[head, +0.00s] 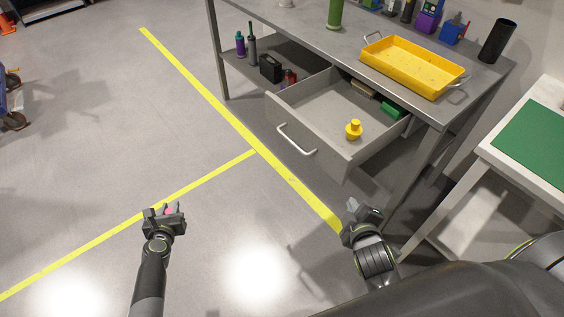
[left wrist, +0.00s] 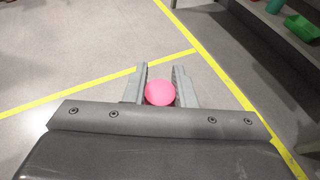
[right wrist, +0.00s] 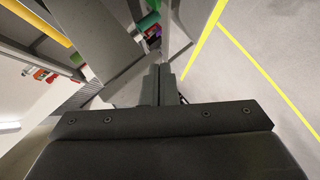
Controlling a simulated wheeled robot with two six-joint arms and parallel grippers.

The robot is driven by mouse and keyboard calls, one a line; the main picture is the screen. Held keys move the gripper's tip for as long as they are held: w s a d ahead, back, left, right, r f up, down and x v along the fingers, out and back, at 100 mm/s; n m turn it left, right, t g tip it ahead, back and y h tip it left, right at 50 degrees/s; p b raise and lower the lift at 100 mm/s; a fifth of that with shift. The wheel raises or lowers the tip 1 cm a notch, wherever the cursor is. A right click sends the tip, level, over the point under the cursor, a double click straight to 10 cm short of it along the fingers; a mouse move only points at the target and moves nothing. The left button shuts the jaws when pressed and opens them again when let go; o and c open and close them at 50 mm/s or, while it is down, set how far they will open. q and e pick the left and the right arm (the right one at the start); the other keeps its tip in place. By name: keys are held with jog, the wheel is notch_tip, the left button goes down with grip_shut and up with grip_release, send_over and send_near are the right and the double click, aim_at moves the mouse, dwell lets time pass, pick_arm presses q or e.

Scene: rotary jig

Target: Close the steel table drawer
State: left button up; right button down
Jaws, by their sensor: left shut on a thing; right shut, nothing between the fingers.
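The steel table (head: 300,28) stands at the upper right of the head view. Its grey drawer (head: 312,150) is pulled out, with a pale bar handle (head: 296,139) on the front. A yellow knobbed object (head: 354,130) and a green block (head: 392,109) lie inside the drawer. My left gripper (head: 165,211) is over the floor, left of and apart from the drawer. In the left wrist view it is shut on a pink ball (left wrist: 160,93). My right gripper (head: 362,210) is shut and empty, below the drawer's near corner in the head view, apart from the handle.
A yellow tray (head: 412,68) and several bottles stand on the tabletop. A lower shelf (head: 235,68) holds bottles and a black box (head: 270,67). A white table with a green mat (head: 535,140) stands at the right. The floor left of the drawer is clear, with yellow lines.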

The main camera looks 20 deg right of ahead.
jog(key=w+a+n+t+y, duration=0.6)
jog(key=a+n, duration=0.5)
jog(key=n, duration=0.1)
pick_arm(q)
jog(key=shift+f+b, duration=0.35)
jog(key=shift+b, duration=0.05)
jog(key=shift+r+p, duration=0.35)
jog(key=shift+p, duration=0.05)
jog(key=shift+r, duration=0.1)
pick_arm(e)
jog(key=w+d+r, duration=0.1)
jog(key=w+d, duration=0.1)
jog(key=w, duration=0.9)
jog(key=shift+d+r, duration=0.35)
jog(key=shift+d, duration=0.05)
jog(key=shift+d, duration=0.15)
